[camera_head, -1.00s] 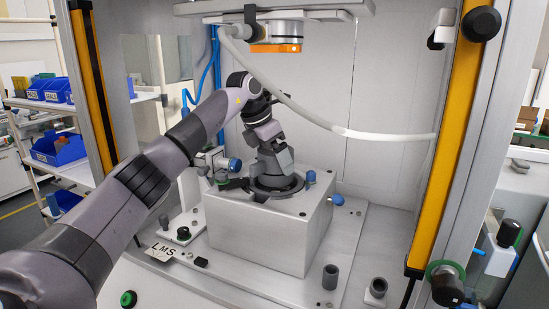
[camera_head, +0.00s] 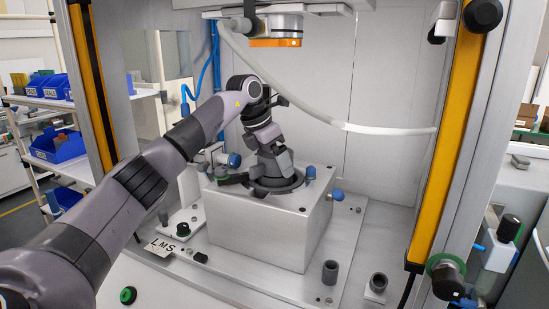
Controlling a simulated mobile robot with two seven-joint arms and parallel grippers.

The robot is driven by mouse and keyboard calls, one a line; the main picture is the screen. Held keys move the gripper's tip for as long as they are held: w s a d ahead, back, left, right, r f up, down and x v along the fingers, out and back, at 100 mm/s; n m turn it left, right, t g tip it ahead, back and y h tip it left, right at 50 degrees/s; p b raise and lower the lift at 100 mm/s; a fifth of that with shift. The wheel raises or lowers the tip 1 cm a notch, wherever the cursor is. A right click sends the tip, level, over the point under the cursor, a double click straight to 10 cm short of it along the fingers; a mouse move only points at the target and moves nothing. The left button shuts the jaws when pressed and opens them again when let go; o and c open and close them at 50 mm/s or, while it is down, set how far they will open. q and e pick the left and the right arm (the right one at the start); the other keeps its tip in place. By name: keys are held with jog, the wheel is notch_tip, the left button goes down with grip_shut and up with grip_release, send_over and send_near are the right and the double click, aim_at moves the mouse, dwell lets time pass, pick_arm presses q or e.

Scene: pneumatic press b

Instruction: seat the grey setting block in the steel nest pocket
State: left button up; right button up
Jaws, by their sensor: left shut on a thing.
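The steel nest (camera_head: 262,236) is a large pale metal block on the press base plate. A dark ring (camera_head: 292,187) lies around the pocket on its top face. My left arm reaches in from the left, and my left gripper (camera_head: 277,172) points down over the ring, at the pocket. The gripper is shut on the grey setting block, which is mostly hidden by the fingers and the ring. I cannot tell how deep the block sits in the pocket. My right gripper is out of view.
An orange-rimmed press head (camera_head: 275,43) hangs above the nest. A white hose (camera_head: 345,127) curves behind my arm. Blue knobs (camera_head: 337,195) stick out by the nest. Dark grey cups (camera_head: 330,273) stand on the base plate in front. Yellow-orange posts (camera_head: 452,140) flank the opening.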

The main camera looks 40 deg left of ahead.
aim_at(264, 154)
pick_arm(q)
jog(key=shift+f, duration=0.8)
jog(key=o, duration=1)
jog(key=shift+b+v, duration=0.45)
jog(key=shift+v, duration=3.15)
